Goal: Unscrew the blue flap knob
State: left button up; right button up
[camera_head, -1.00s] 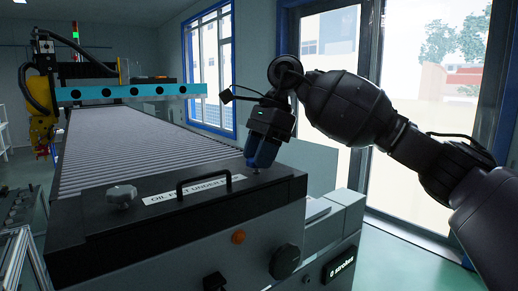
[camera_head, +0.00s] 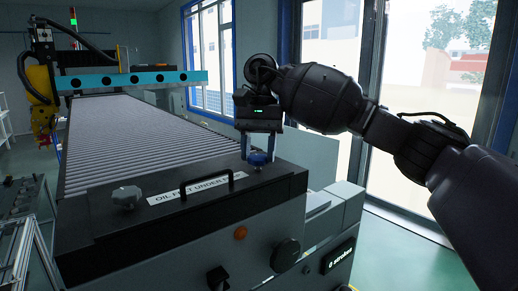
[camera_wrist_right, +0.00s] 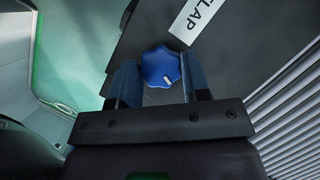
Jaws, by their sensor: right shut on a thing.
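The blue flap knob (camera_head: 258,159) is a lobed knob at the far right corner of the black flap (camera_head: 225,205). In the right wrist view the blue knob (camera_wrist_right: 161,68) sits between my two fingers, with a small white mark on its top. My right gripper (camera_head: 259,152) points down over the knob and is shut on it, one finger on each side. The knob's underside and thread are hidden. A grey knob (camera_head: 127,197) sits at the flap's left end. My left gripper is not in view.
A black handle (camera_head: 206,183) and a white label (camera_head: 188,190) lie on the flap between the knobs. Behind runs a slatted bed (camera_head: 125,135) under a blue gantry beam (camera_head: 130,80). A black dial (camera_head: 286,255) and a counter reading "0 strokes" (camera_head: 340,256) are on the front.

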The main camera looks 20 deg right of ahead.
jog(key=n, duration=0.2)
jog(key=n+h, duration=0.1)
jog(key=n, duration=0.1)
jog(key=shift+a+r+h, duration=0.1)
jog(key=shift+h, duration=0.2)
jog(key=shift+a+n+g+h, duration=0.1)
jog(key=shift+n+g+h, duration=0.3)
jog(key=shift+n, duration=1.1)
jog(key=o, duration=0.9)
jog(key=shift+v, duration=5.35)
jog(key=shift+s+a, duration=0.1)
